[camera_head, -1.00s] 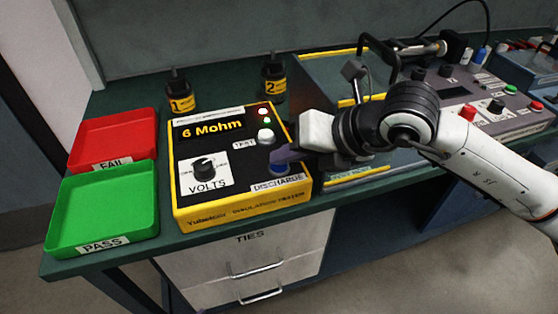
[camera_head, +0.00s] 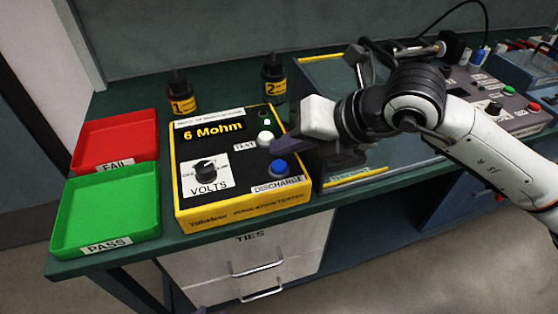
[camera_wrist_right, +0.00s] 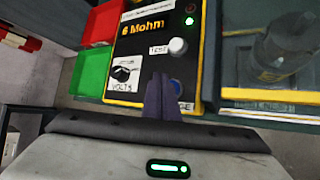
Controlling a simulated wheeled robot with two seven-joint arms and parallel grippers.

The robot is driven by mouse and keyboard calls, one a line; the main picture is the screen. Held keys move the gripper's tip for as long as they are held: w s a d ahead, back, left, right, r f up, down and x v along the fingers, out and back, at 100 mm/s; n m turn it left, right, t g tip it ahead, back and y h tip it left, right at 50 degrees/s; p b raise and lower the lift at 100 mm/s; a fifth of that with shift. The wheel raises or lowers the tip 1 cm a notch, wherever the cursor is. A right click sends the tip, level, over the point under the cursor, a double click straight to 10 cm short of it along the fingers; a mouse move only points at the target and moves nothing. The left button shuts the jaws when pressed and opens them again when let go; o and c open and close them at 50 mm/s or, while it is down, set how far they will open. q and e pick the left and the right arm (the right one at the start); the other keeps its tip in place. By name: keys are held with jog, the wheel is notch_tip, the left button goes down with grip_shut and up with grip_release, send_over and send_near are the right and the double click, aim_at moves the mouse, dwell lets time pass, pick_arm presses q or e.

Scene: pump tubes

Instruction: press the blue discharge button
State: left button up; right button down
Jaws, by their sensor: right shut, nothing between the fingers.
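The blue discharge button (camera_head: 279,167) sits at the lower right of the yellow-and-black insulation tester (camera_head: 240,214), above the DISCHARGE label. In the head view the button is uncovered. In the right wrist view the blue button (camera_wrist_right: 176,86) shows partly, beside my fingers. My right gripper (camera_head: 276,147) is shut and empty. Its dark fingertips are just above and behind the button in the head view, close to the white TEST button (camera_head: 265,139). I cannot tell the exact gap to the panel. My left gripper is not in view.
The tester reads 6 Mohm, with a green light (camera_head: 267,122) lit. A VOLTS knob (camera_head: 204,167) is on its left. A red FAIL tray (camera_head: 77,158) and a green PASS tray (camera_head: 72,247) stand left. Two dark bottles (camera_head: 180,97) (camera_head: 274,84) stand behind the tester.

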aim_at(285, 168)
jog(key=shift+r+p, duration=0.8)
jog(key=shift+r, duration=1.2)
jog(key=shift+f, duration=0.1)
